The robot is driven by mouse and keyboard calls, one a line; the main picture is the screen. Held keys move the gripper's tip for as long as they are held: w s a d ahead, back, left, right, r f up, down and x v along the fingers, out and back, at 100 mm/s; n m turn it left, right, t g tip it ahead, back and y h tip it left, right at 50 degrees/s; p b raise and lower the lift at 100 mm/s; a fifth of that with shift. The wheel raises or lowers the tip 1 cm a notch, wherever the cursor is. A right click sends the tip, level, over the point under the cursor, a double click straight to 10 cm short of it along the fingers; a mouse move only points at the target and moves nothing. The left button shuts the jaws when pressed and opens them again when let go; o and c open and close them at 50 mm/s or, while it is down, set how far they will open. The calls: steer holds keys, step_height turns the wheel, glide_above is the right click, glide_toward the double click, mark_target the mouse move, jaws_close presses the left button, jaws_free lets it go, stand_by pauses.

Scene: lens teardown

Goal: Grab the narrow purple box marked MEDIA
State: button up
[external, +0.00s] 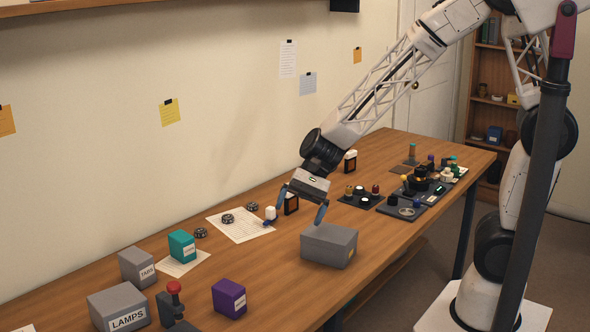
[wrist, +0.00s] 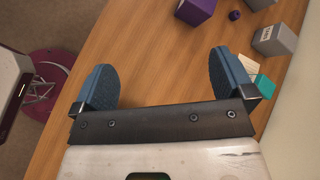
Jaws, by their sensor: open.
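The narrow purple box (external: 229,298) stands upright on the near part of the table, with a pale label on its front too small to read. In the wrist view a purple box (wrist: 196,9) is cut off by the top edge, beyond my fingers. My gripper (external: 296,214) is open and empty, with blue fingers spread, above the table to the right of and behind the purple box. In the wrist view the gripper (wrist: 163,78) has only bare wood between its fingers.
A grey box (external: 328,245) sits close to my right finger. Grey boxes marked LAMPS (external: 118,307) and TABS (external: 137,267), a red-knobbed device (external: 174,300) and a teal box (external: 182,245) lie left of the purple box. Bare wood lies between the purple and grey boxes.

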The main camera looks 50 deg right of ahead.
mark_target(229, 295)
steer(key=w+a+f+m+y, duration=0.1)
steer(key=a+f+m, duration=0.1)
steer(key=a+f, duration=0.2)
steer(key=w+a+f+m+y, duration=0.1)
steer(key=w+a+f+m, duration=0.1)
steer(key=a+f, duration=0.3)
steer(key=w+a+f+m+t+y, duration=0.1)
steer(key=w+a+f+m, duration=0.1)
steer(key=a+f+m, duration=0.1)
steer(key=shift+a+f+m+y, duration=0.2)
steer(key=shift+a+f, duration=0.15)
steer(key=shift+a, duration=0.35)
steer(key=shift+a+f+m+y, duration=0.1)
steer(key=shift+a+f+m, duration=0.2)
steer(key=shift+a, duration=0.4)
steer(key=shift+f, duration=0.1)
steer(key=shift+x, duration=1.25)
steer(key=shift+x, duration=2.6)
steer(key=shift+c, duration=0.2)
steer(key=c, duration=0.9)
